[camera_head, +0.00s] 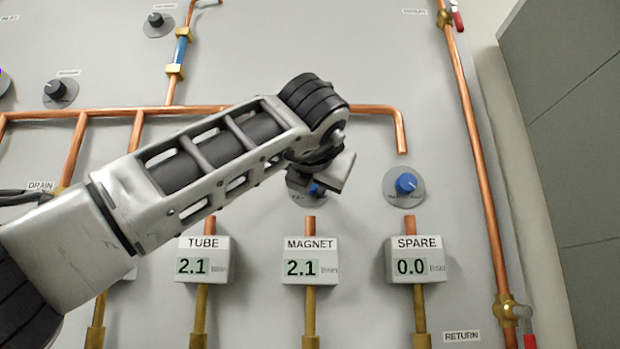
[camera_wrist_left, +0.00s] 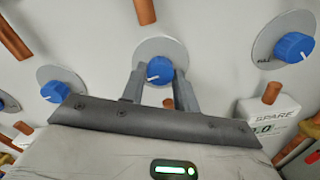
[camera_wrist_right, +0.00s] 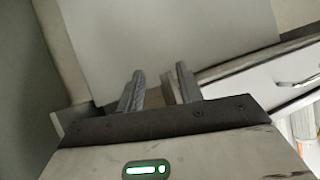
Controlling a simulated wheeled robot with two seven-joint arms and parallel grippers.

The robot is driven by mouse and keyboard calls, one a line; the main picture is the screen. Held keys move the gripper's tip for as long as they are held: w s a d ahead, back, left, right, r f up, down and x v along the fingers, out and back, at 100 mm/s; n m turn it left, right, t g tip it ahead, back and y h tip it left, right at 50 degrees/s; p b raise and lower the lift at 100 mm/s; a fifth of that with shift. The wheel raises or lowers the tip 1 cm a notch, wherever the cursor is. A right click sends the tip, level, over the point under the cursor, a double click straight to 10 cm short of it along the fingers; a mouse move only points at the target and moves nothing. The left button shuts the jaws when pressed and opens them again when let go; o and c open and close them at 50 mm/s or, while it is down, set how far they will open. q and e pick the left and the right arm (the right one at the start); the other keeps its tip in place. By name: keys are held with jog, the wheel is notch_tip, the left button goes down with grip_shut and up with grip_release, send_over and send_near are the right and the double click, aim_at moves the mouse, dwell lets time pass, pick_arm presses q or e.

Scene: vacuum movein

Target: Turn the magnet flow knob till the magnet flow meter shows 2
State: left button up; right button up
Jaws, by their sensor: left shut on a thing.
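The magnet flow knob is blue on a round grey plate; in the left wrist view the knob (camera_wrist_left: 160,70) sits between the fingers of my left gripper (camera_wrist_left: 160,88). In the head view the knob (camera_head: 317,189) is mostly hidden behind my left wrist, above the magnet flow meter. My left gripper is shut on this knob. The magnet flow meter (camera_head: 310,260) is a white box labelled MAGNET and reads 2.1. My right gripper (camera_wrist_right: 158,88) shows only in the right wrist view, with its fingers apart and nothing between them.
The tube meter (camera_head: 202,260) reads 2.1 and the spare meter (camera_head: 414,260) reads 0.0. The blue spare knob (camera_head: 406,183) is to the right, and another blue knob (camera_wrist_left: 54,91) is left in the left wrist view. Copper pipes (camera_head: 475,150) run over the grey panel.

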pick_arm(q)
jog(key=o, duration=1)
jog(key=shift+c, duration=0.2)
jog(key=s+b, duration=0.5)
jog(key=s, duration=1.1)
pick_arm(e)
notch_tip(320, 180, down, 2)
jog(key=shift+s+f, duration=0.1)
jog(key=shift+s, duration=0.05)
jog(key=shift+a, duration=0.1)
